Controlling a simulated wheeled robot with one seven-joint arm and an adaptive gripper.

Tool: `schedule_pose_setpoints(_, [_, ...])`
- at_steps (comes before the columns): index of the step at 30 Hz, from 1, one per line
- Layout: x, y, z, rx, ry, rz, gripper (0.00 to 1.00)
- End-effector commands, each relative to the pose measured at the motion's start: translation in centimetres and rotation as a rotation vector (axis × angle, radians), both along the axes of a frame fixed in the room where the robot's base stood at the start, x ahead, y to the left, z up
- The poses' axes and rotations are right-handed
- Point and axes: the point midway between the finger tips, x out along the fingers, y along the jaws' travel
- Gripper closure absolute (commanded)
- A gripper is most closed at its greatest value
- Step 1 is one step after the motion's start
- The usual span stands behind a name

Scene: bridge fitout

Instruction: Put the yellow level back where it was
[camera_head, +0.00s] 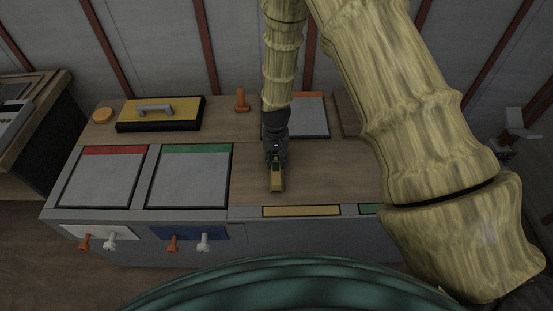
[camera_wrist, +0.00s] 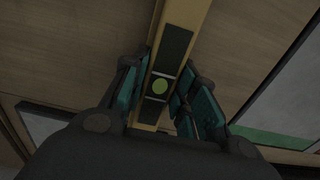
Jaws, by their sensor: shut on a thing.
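The yellow level (camera_head: 277,184) is a narrow yellow bar. In the head view it points toward the front edge of the wooden worktop (camera_head: 240,188). My gripper (camera_head: 274,157) is shut on it from above, and the gripper and arm hide its rear part. In the wrist view the level (camera_wrist: 184,30) runs between the two teal-padded jaws of my gripper (camera_wrist: 162,95), with dark panels and a round green vial on its face. I cannot tell whether the level touches the worktop.
Red-topped (camera_head: 103,178) and green-topped (camera_head: 188,178) grey panels lie left. Behind stand a yellow-black handled block (camera_head: 185,112), an orange disc (camera_head: 103,115), an orange peg (camera_head: 241,100) and an orange-topped panel (camera_head: 312,120). A yellow strip (camera_head: 302,211) marks the front edge. Worktop right of the level looks bare.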

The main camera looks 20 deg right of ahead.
Motion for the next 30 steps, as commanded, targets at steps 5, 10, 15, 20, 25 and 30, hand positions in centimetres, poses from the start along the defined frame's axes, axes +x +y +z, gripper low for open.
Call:
schedule_pose_setpoints(5, [0.02,0.0,-0.81,0.0,-0.001,0.0,1.0])
schedule_pose_setpoints(10, [0.03,0.02,-0.81,0.0,-0.001,0.0,1.0])
schedule_pose_setpoints(15, [0.03,0.02,-1.12,0.0,-0.001,0.0,0.7])
schedule_pose_setpoints(20, [0.01,0.02,-1.07,0.0,-0.001,0.0,0.5])
schedule_pose_setpoints(25, [0.01,0.02,-1.07,0.0,-0.001,0.0,0.5])
schedule_pose_setpoints(30, [0.01,0.02,-0.64,0.0,-0.001,0.0,0.5])
